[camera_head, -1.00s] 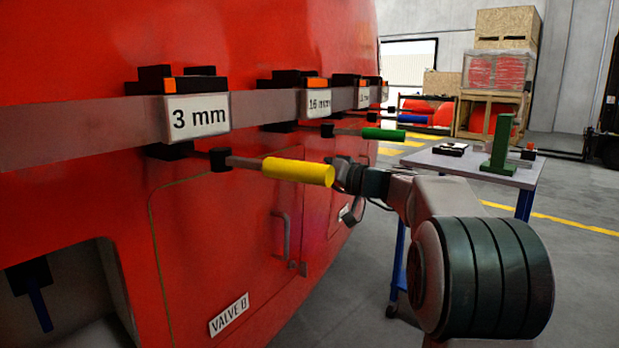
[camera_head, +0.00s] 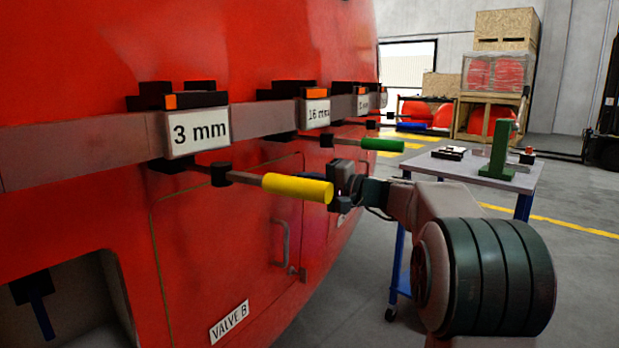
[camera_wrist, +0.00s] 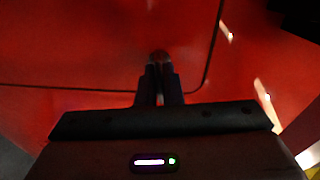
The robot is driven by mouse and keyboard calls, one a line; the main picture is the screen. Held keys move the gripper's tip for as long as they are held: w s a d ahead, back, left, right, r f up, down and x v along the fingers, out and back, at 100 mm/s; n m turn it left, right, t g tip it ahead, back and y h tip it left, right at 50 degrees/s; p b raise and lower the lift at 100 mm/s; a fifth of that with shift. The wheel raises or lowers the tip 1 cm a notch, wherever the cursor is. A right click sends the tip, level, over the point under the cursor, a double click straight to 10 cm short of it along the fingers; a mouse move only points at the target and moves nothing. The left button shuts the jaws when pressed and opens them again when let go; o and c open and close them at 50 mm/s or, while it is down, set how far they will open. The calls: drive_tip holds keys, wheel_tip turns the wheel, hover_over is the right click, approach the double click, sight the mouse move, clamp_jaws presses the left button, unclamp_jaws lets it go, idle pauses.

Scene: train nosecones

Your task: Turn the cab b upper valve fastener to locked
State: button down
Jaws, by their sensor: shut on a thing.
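The red valve door (camera_head: 220,265) with the "VALVE B" plate (camera_head: 229,322) is set in the red nosecone in the head view. My gripper (camera_head: 335,190) is at the right end of the yellow handle in the picture, and its fingertips are partly hidden there. In the wrist view my gripper's two dark fingers (camera_wrist: 158,76) are close together, shut on a small dark round fastener (camera_wrist: 158,55) on the red panel. The fastener lies inside the rounded corner of the panel seam. The image is dark, so I cannot tell the fastener's turn angle.
A yellow handle (camera_head: 298,187) juts out in front of my gripper, with a green handle (camera_head: 382,144) behind it. A grey rail with a "3 mm" label (camera_head: 197,132) runs above. A trolley table (camera_head: 475,170) stands to the right. Floor between is clear.

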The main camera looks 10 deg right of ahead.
drive_tip(key=shift+m, duration=0.6)
drive_tip(key=c, duration=1.6)
unclamp_jaws()
drive_tip(key=p+v, duration=0.2)
drive_tip(key=v, duration=1.2)
drive_tip(key=shift+a+f, duration=0.1)
